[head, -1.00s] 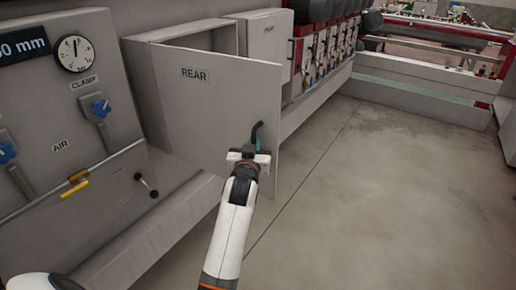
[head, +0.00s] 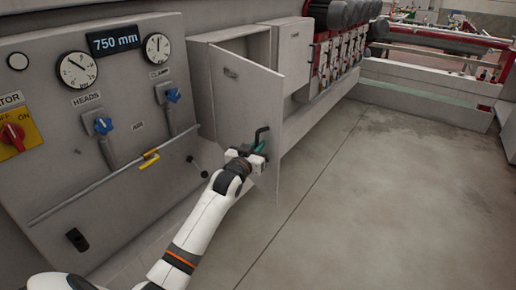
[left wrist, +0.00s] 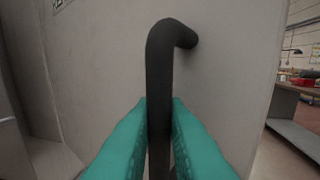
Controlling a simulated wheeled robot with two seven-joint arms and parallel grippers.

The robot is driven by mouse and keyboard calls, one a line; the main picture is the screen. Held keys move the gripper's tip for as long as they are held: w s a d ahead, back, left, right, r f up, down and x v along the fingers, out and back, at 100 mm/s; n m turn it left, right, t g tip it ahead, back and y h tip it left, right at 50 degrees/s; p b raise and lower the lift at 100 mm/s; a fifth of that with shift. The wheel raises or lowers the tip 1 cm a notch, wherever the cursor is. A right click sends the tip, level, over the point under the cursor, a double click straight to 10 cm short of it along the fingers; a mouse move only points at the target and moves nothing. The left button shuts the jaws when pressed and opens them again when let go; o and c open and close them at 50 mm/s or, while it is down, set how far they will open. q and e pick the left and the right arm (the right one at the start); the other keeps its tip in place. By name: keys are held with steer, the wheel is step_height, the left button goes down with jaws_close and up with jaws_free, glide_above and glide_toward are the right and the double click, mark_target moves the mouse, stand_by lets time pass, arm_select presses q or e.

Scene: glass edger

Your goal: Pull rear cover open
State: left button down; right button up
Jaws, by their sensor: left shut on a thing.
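The rear cover (head: 243,105) is a grey hinged panel standing partly open from its cabinet box (head: 206,66) in the head view. Its black bent handle (head: 262,132) is near the lower free edge. My left gripper (head: 259,148) is shut on this handle. In the left wrist view the teal fingers (left wrist: 158,128) press on both sides of the black handle (left wrist: 160,75), with the cover's grey face (left wrist: 225,70) behind it. My right gripper is not in view.
Left of the cover, the control panel (head: 120,125) carries gauges, blue knobs and a yellow-handled lever (head: 150,160). Another closed cabinet (head: 286,55) and a row of red units (head: 335,55) stand beyond. The concrete floor (head: 370,190) to the right is clear.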

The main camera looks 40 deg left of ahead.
arm_select(q)
steer(key=shift+s+a+r, duration=0.1)
steer(key=shift+s+a, duration=0.05)
steer(key=c, duration=1.7)
jaws_free()
steer(key=shift+c, duration=0.2)
steer(key=shift+o, duration=1.2)
steer(key=shift+a, duration=0.1)
steer(key=s+d+b, duration=0.2)
steer(key=s+b, duration=0.1)
steer(key=s, duration=0.8)
steer(key=shift+s, duration=0.35)
